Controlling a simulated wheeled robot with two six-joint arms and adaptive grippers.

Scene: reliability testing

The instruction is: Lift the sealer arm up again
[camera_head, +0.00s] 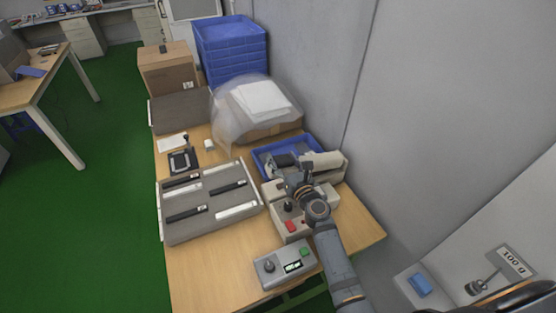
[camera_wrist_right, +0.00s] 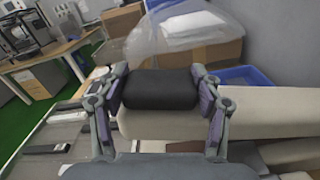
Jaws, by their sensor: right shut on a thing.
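The sealer is a beige machine on the wooden table. Its base (camera_head: 290,226) carries a red button and a dark knob. Its beige sealer arm (camera_head: 325,163) reaches toward the wall and also shows in the right wrist view (camera_wrist_right: 268,101). A black padded handle (camera_wrist_right: 160,89) sits at the arm's end. My right gripper (camera_head: 298,182) is at this end, with its two fingers on either side of the handle, shut on it. The lower body of the sealer is partly hidden by my right arm. My left gripper is not in view.
A grey tray (camera_head: 165,232) with black and white strips lies left of the sealer. A control box (camera_head: 284,264) stands in front. A blue tray (camera_head: 264,162) and a box with a plastic bag (camera_head: 228,124) are behind. The wall is close on the right.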

